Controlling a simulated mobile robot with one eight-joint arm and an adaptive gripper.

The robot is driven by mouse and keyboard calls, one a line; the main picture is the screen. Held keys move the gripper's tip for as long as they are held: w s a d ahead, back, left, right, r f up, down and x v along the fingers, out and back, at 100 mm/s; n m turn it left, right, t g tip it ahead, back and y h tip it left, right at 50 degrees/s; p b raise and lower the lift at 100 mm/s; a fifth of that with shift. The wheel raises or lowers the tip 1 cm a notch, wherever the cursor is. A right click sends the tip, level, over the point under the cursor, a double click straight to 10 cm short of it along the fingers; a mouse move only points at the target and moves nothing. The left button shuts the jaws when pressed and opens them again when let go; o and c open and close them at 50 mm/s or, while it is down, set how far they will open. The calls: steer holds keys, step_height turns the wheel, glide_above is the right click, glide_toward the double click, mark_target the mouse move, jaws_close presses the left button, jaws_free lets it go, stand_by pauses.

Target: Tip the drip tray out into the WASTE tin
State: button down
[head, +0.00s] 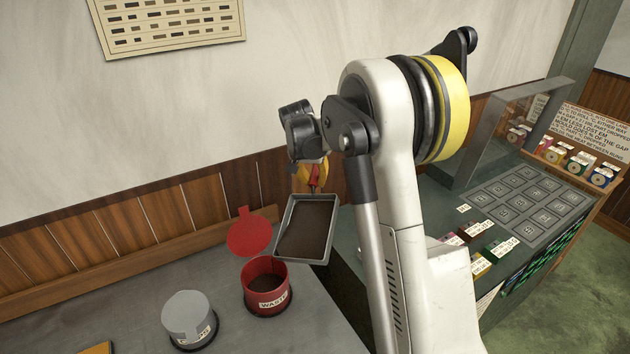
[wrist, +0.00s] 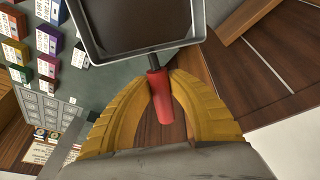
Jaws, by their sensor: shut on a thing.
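The drip tray (head: 307,228) is a grey rectangular tray with a dark brown layer inside, held in the air just right of and above the WASTE tin. In the wrist view its rim and dark inside show at the top (wrist: 136,55). My gripper (head: 313,176) has yellow fingers shut on the tray's red handle (wrist: 159,97). The fingers also show in the wrist view (wrist: 160,88). The WASTE tin (head: 265,302) is red, labelled WASTE, and stands open on the grey bench with dark matter inside. Its round red lid (head: 253,232) stands up behind it.
A grey lidded tin (head: 189,319) with a partly hidden label stands left of the WASTE tin on the grey bench (head: 120,305). A counter with a gridded panel (head: 530,205), small labelled boxes and a clear screen is at the right. A wood-panelled wall (head: 150,222) runs behind the bench.

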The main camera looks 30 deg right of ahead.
steer(key=shift+s+a+r+h, duration=0.2)
steer(key=shift+a+r+h, duration=0.3)
steer(key=shift+a+r, duration=0.35)
steer(key=shift+a, duration=0.1)
steer(key=shift+s+a+r+h+p, duration=0.1)
steer(key=shift+a+r+h+p, duration=0.2)
steer(key=shift+a+r, duration=0.5)
steer(key=shift+a, duration=0.1)
steer(key=shift+a+r, duration=0.1)
steer(key=shift+a, duration=0.05)
steer(key=shift+s+a+r+t+h, duration=0.15)
steer(key=shift+a+r+t+h, duration=0.15)
steer(key=shift+a+r+h, duration=0.35)
steer(key=shift+d, duration=0.1)
stand_by(0.3)
steer(key=shift+r, duration=0.1)
